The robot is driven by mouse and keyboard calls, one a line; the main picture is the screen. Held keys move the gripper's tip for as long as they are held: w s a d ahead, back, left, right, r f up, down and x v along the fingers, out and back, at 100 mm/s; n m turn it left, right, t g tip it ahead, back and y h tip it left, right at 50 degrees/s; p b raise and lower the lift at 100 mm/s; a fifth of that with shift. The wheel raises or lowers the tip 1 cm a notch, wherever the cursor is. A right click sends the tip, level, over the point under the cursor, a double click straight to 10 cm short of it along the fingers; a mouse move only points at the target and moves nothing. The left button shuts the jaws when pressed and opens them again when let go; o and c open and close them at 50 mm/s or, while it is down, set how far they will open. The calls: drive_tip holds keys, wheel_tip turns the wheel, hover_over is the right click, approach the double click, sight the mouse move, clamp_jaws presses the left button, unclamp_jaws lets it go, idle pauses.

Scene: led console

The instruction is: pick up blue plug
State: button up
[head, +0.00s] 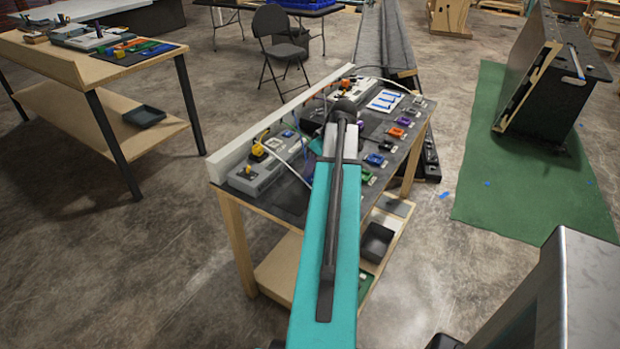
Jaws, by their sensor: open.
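A small blue piece (374,160) sits near the right side of the dark-topped console table (290,207), in a row of coloured pieces. It looks like the blue plug, but it is too small to make out its shape. Another small blue part (288,133) sits on the left side by the grey console unit (262,174). My teal arm reaches forward over the middle of the table and covers part of it. My gripper cannot be made out beyond the arm's dark end, so its distance to the blue piece cannot be told.
Yellow plug (258,150) and pale cables stand at the left console unit. A white ledge (280,115) runs along the table's left edge. Another workbench (85,75) stands at left; floor between is clear.

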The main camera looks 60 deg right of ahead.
sight(310, 178)
drive_tip(key=shift+f, duration=0.1)
idle(0.3)
drive_tip(key=shift+p+x, duration=0.8)
drive_tip(key=shift+x, duration=1.7)
drive_tip(key=shift+a, duration=0.1)
drive_tip(key=shift+c, duration=0.4)
drive_tip(key=shift+w, duration=0.1)
drive_tip(key=c, duration=1.1)
